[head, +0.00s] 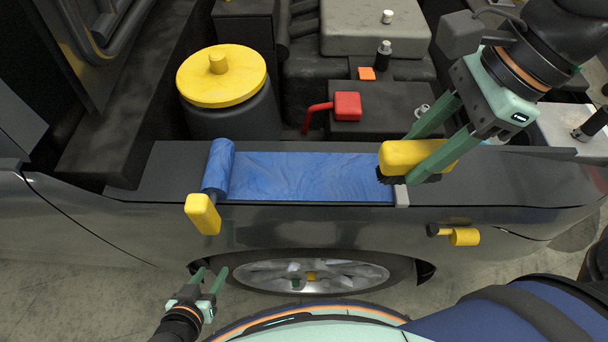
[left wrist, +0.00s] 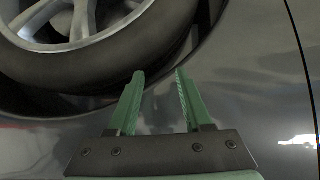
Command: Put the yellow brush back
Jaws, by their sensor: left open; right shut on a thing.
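The yellow brush (head: 400,154) has a yellow body and dark bristles that point down and to the left. My right gripper (head: 412,160) is shut on it, over the right end of the blue mat (head: 310,175) on the fender. I cannot tell whether the bristles touch the mat. My left gripper (head: 209,273) is open and empty, low in front of the car's side near the wheel. In the left wrist view the open fingers (left wrist: 159,74) have only the tyre and body panel behind them.
A blue roll (head: 218,167) and a yellow block (head: 203,214) are at the mat's left end. A yellow piece with a dark end (head: 463,237) shows against the car's side.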

